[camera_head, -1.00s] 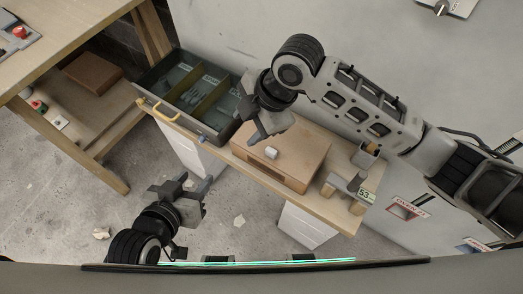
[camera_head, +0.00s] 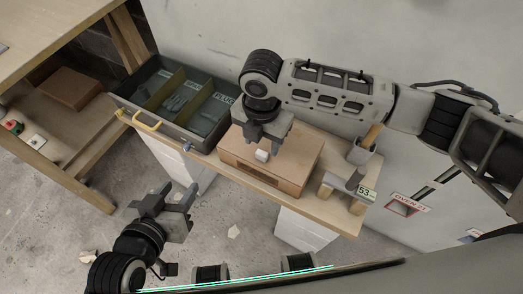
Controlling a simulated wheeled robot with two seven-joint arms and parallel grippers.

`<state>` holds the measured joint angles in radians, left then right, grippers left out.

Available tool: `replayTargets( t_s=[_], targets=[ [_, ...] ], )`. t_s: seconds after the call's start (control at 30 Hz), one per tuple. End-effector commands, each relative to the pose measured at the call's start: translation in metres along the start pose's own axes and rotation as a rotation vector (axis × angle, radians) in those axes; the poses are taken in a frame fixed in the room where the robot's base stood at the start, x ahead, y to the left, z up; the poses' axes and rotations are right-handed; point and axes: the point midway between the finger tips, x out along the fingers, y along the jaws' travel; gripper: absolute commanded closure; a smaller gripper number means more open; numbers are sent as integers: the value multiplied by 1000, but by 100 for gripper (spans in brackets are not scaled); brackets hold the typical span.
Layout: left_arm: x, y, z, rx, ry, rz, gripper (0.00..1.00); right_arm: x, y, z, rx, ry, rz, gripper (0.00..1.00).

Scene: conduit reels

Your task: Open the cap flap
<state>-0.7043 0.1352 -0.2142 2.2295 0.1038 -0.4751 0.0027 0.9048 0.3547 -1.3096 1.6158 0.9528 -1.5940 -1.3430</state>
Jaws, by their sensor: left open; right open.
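I cannot tell for sure which part is the cap flap. My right gripper (camera_head: 264,146) is open, pointing down over the box, with its fingers close to the pale piece; I cannot tell whether they touch it. My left gripper (camera_head: 178,199) is open and empty, low in front of the bench and above the floor.
A grey divided tray (camera_head: 150,118) with labelled compartments stands on the bench's left end. A wooden stand with a number tag (camera_head: 367,193) is at the right end. A wooden table (camera_head: 60,40) is at the upper left. Open floor lies in front.

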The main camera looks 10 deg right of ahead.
Motion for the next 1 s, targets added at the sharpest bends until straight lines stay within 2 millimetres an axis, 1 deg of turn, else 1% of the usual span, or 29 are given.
replayTargets(
  t_s=[0.03,0.1,0.2,0.3,0.43,0.67,0.77,0.8,0.83,0.87,1.0],
  targets=[
    [1,0,2,2,3,1,56,12,0,0,2,1,-3,51],
    [2,0,3,3,4,1,56,23,0,0,1,1,-1,51],
    [2,0,5,4,3,1,56,36,0,0,0,1,0,51],
    [2,0,5,5,3,2,56,44,0,0,1,0,0,51],
    [2,0,5,6,4,3,56,48,1,0,0,0,2,51],
    [1,0,4,6,6,4,56,48,0,0,0,0,2,51],
    [1,1,4,6,6,4,56,48,0,0,0,0,2,76],
    [1,1,4,6,6,4,56,47,0,0,0,0,2,87],
    [1,1,4,6,6,4,56,47,0,0,0,0,2,95],
    [1,1,4,6,6,4,56,47,0,0,0,0,2,100],
    [1,1,3,5,5,4,56,47,0,0,1,2,1,100]
  ],
)
